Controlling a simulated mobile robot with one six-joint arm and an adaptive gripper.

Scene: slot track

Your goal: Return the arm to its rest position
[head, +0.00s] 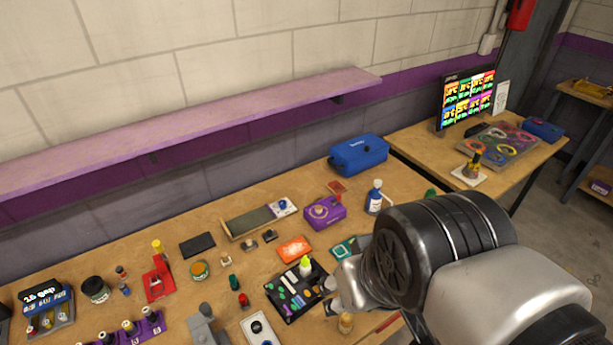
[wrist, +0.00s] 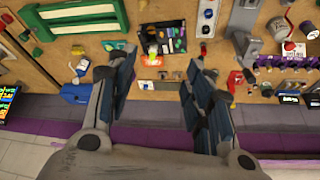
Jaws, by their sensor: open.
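My gripper (wrist: 160,75) shows in the wrist view with its two fingers spread wide apart, open and empty. In the head view my arm reaches in from the lower right, and the gripper (head: 335,292) is mostly hidden behind the dark wrist link. It is over the workbench (head: 205,275), close to a black tray (head: 290,308) of small coloured parts. The tray also shows in the wrist view (wrist: 178,47), beyond the fingertips. I cannot tell the height above the bench from these views.
A blue case (head: 358,153), a purple box (head: 324,213) and a blue-white bottle (head: 375,196) stand behind the arm. A red press (head: 157,280) and several jars are at left. A wall shelf (head: 190,125) overhangs the back. A second table (head: 430,145) with a monitor (head: 467,100) stands at right.

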